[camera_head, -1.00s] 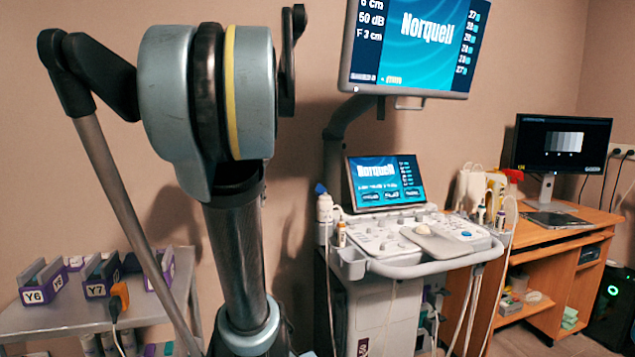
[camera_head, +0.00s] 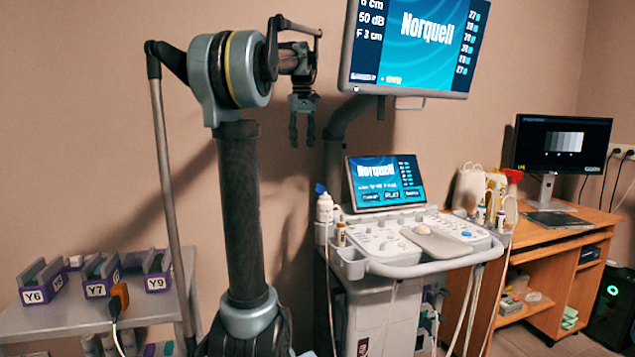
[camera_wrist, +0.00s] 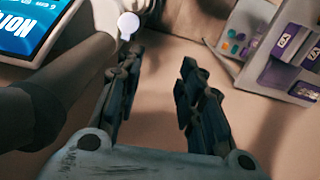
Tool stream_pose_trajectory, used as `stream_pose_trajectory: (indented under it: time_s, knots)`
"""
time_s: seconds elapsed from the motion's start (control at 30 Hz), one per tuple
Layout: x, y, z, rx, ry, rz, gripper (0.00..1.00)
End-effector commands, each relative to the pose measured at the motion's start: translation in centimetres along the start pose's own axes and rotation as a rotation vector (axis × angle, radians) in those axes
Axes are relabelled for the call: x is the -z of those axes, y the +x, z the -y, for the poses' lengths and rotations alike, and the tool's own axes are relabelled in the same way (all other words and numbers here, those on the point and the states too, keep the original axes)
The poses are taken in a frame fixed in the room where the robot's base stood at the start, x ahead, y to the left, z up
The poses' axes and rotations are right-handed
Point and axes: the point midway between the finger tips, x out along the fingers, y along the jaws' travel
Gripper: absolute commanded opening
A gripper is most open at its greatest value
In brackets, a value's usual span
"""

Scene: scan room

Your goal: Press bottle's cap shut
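A white bottle (camera_head: 325,208) with a blue cap (camera_head: 320,188) stands at the left edge of the ultrasound cart's console (camera_head: 400,262). The cap looks tilted to the left side of the bottle's top; its hinge is too small to make out. My gripper (camera_head: 302,138) hangs in the air above and a little left of the bottle, fingers pointing down. In the wrist view its fingers (camera_wrist: 158,65) are apart with nothing between them. I cannot make out the bottle for sure in the wrist view.
A small bottle (camera_head: 341,236) stands beside the white one. The large monitor (camera_head: 420,45) and its support arm (camera_head: 335,150) are right of my gripper; a small screen (camera_head: 385,183) rises behind the console. A side table (camera_head: 150,305) with purple holders is at left.

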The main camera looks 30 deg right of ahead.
Motion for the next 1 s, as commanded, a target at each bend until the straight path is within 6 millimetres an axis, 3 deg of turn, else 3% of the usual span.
stream_pose_trajectory:
  time_s: [0.1,0.23,0.53,0.67,1.0]
  knots:
    - [0.7,-1.2,-2.9,0.004,0.016,0.009,0.35]
    - [1.2,-2.0,-5.2,0.008,0.024,0.016,0.35]
    - [1.4,-2.2,-6.9,0.011,0.030,0.021,0.35]
    - [1.4,-0.9,-6.9,0.011,0.030,0.021,0.35]
    - [1.3,4.7,-6.8,0.011,0.030,0.021,0.35]
